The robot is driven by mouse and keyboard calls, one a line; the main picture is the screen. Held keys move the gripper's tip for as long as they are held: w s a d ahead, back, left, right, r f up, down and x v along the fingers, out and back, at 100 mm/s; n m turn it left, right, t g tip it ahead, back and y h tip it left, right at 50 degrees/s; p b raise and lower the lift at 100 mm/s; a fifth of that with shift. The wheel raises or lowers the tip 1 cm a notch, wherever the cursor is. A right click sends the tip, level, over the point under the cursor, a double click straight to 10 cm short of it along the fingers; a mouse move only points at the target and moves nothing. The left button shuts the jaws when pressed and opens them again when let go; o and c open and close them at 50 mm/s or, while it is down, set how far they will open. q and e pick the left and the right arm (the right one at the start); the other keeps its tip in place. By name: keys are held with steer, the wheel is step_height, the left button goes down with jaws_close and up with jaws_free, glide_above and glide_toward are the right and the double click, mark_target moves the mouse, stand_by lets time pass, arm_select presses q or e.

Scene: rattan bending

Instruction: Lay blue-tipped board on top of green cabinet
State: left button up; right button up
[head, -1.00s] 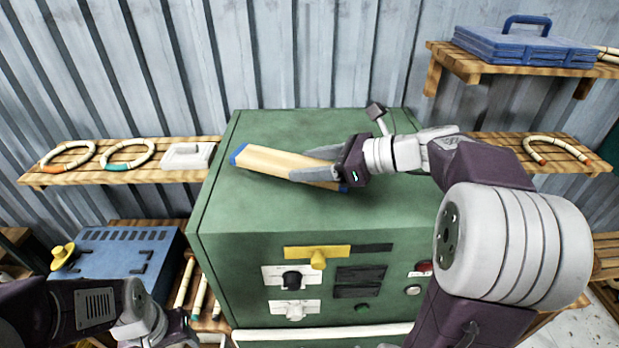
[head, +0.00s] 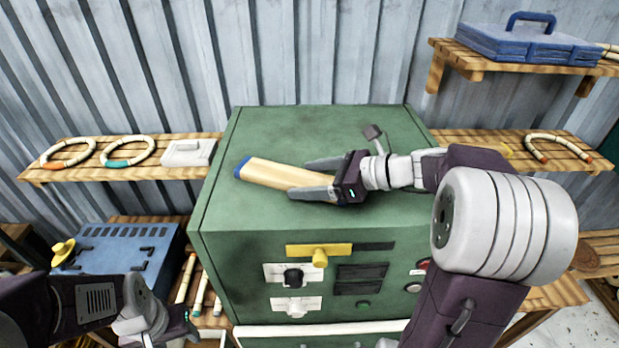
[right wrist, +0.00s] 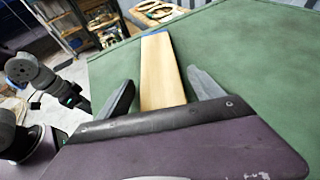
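The blue-tipped board (head: 275,175) lies on top of the green cabinet (head: 300,125), its blue end pointing left. The board also shows in the right wrist view (right wrist: 163,75), lying on the green surface. My right gripper (head: 308,178) is open, with its fingers apart on either side of the board's near end. In the right wrist view there is a gap between the board and each finger. The board's near end is hidden by the gripper. My left gripper (head: 185,328) is low at the bottom left, away from the board; its fingers are not clear.
A wooden shelf (head: 110,172) with rattan rings and a white box is at the left. A blue case (head: 525,42) sits on the upper right shelf (head: 470,65). A blue machine (head: 120,258) stands left of the cabinet. The cabinet top around the board is mostly bare.

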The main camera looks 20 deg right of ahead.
steer(key=shift+s+r, duration=0.1)
steer(key=shift+r, duration=0.05)
steer(key=shift+d+r, duration=0.2)
steer(key=b+v, duration=0.1)
steer(key=v, duration=1)
steer(key=shift+s+d+f+b, duration=0.1)
steer(key=shift+d+b, duration=0.05)
steer(key=shift+b, duration=0.25)
steer(key=shift+s+d, duration=0.1)
